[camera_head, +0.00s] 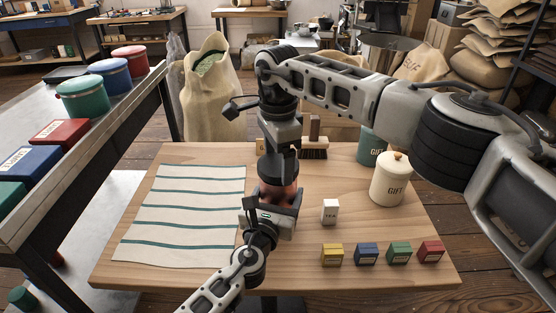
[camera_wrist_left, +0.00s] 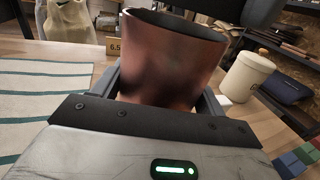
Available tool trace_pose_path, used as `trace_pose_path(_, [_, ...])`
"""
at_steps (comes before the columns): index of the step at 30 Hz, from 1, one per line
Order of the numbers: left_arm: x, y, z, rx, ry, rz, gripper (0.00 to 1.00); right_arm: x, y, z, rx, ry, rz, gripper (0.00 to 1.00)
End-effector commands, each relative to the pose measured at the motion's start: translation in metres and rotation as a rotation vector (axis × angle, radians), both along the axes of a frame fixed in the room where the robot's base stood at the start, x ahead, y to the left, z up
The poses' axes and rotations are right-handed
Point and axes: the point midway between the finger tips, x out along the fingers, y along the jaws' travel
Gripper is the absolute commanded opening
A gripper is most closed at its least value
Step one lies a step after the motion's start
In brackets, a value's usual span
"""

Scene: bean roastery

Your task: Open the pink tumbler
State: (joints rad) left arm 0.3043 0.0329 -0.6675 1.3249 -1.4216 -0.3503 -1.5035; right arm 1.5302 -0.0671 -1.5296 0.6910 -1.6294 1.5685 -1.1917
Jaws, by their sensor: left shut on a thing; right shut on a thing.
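The pink tumbler (camera_head: 280,191) stands upright on the table. It also shows as a coppery pink cup (camera_wrist_left: 170,65) in the left wrist view, with a dark top inside its rim. My left gripper (camera_head: 273,200) is shut around the tumbler's body from the near side. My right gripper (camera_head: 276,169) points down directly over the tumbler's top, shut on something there.
A striped cloth (camera_head: 188,211) lies left of the tumbler. A white block (camera_head: 330,211), a cream GIFT canister (camera_head: 390,180), a green canister (camera_head: 371,148) and several small coloured boxes (camera_head: 366,254) stand to the right. The front middle table is clear.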

Motion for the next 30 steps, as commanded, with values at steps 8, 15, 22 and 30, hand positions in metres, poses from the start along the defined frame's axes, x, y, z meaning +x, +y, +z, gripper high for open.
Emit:
trace_pose_path(8, [0.0,0.0,-0.001,0.001,0.002,0.0,0.09,0.0,0.0,0.003,0.0,-0.001,0.0,0.51])
trace_pose_path(15, [0.0,0.0,-0.001,0.001,0.002,0.0,0.09,0.001,0.0,0.031,0.0,-0.003,0.0,0.51])
trace_pose_path(22, [0.0,0.0,-0.001,0.001,0.002,0.0,0.09,0.0,0.0,0.041,0.0,0.0,0.001,0.51])
trace_pose_path(30, [0.0,0.0,-0.001,0.0,0.001,0.0,0.98,0.0,0.0,0.04,0.0,0.0,0.001,0.51])
